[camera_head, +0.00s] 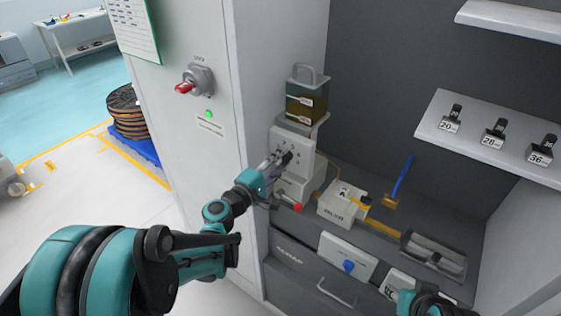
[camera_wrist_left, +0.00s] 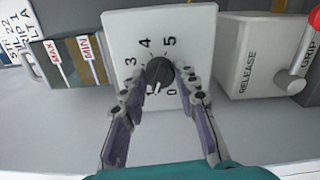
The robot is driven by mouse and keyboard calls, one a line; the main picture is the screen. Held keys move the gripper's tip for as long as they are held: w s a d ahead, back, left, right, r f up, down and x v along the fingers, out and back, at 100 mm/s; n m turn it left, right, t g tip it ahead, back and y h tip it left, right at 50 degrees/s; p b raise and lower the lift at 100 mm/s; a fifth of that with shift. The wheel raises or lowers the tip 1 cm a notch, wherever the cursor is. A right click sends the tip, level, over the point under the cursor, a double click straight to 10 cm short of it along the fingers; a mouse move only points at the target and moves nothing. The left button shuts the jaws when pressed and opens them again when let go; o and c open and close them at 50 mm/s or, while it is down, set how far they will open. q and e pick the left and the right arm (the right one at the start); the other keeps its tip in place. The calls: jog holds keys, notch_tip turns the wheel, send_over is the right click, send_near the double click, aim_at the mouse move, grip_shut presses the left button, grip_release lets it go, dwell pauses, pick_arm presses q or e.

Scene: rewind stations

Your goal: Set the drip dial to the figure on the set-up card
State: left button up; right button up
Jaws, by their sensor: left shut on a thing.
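The drip dial is a black knob (camera_wrist_left: 159,72) with a white pointer on a pale plate (camera_wrist_left: 200,25) with figures from 0 to 5. In the left wrist view its pointer is down near the 1, on the side towards 0. My left gripper (camera_wrist_left: 156,84) is shut on the knob, one finger on each side; the left finger covers part of the scale. In the head view this gripper (camera_head: 280,160) reaches the dial's white housing (camera_head: 296,137). A card (camera_wrist_left: 12,42), cut off at the left edge, shows a line ending in 1. My right gripper (camera_head: 428,303) is barely in view, fingers unclear.
A tank (camera_head: 306,98) with MAX and MIN marks stands above the dial. A block marked RELEASE (camera_wrist_left: 252,55) with a red-tipped lever (camera_head: 297,207) is just below. A red-handled switch (camera_head: 186,87) is on the door.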

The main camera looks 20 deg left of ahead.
dwell(0.5)
pick_arm(q)
jog(key=o, duration=1.2)
jog(key=shift+c, duration=0.2)
jog(key=v, duration=1.2)
